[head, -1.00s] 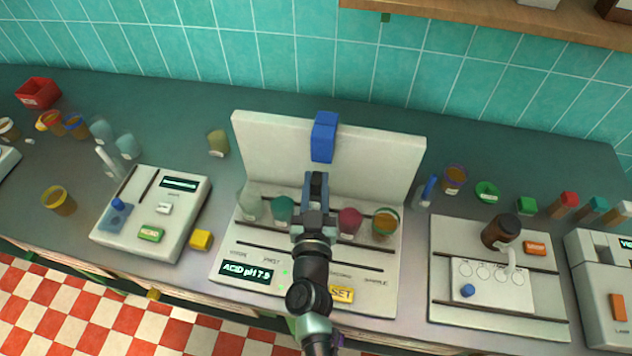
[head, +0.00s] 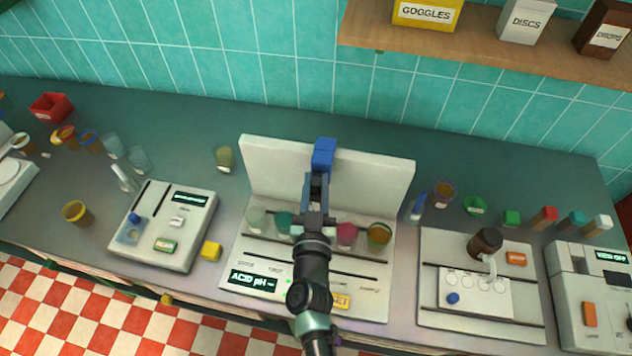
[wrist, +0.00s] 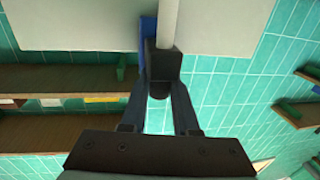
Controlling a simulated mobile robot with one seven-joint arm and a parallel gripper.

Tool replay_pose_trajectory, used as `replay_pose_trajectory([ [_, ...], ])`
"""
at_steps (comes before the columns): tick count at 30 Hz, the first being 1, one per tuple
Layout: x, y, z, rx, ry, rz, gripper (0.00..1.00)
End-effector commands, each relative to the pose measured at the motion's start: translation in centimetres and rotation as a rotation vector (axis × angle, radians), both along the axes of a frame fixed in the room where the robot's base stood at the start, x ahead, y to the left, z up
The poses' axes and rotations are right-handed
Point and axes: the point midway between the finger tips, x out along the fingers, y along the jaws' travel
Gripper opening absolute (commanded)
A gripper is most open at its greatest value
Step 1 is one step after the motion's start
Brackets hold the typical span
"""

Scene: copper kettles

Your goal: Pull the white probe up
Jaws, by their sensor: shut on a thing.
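The white probe (wrist: 167,18) shows in the wrist view as a pale rod with a dark block-shaped cap (wrist: 163,64) at its end. My gripper (wrist: 160,90) is shut on this cap, one finger on each side. A blue block (wrist: 147,32) sits right beside the rod. In the head view my gripper (head: 316,182) is in front of the pale upright panel (head: 275,165), just below the blue block (head: 323,156). My arm hides the probe there. The meter's display (head: 253,280) reads "ACID pH" with faint marks after it.
Several cups stand on the meter's base on both sides of my arm, including a teal cup (head: 284,223) and a red cup (head: 346,234). A wooden shelf (head: 470,48) with boxes is at the upper right. Other instruments stand left and right on the counter.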

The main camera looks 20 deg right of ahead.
Motion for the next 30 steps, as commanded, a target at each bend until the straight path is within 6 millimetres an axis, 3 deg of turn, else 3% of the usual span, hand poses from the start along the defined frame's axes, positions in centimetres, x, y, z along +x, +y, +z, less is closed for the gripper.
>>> replay_pose_trajectory([
  [4, 0.0, 0.0, 0.1, -0.001, -0.003, 0.0, 0.0],
  [5, 0.0, 0.0, 0.1, -0.001, -0.003, 0.0, 0.34],
  [9, 0.0, 0.0, 0.1, -0.001, -0.002, 0.0, 0.59],
  [22, -0.7, 0.4, 0.1, -0.001, 0.0, 0.001, 0.6],
  [30, -5.2, 2.4, 0.0, 0.0, 0.003, 0.001, 0.6],
])
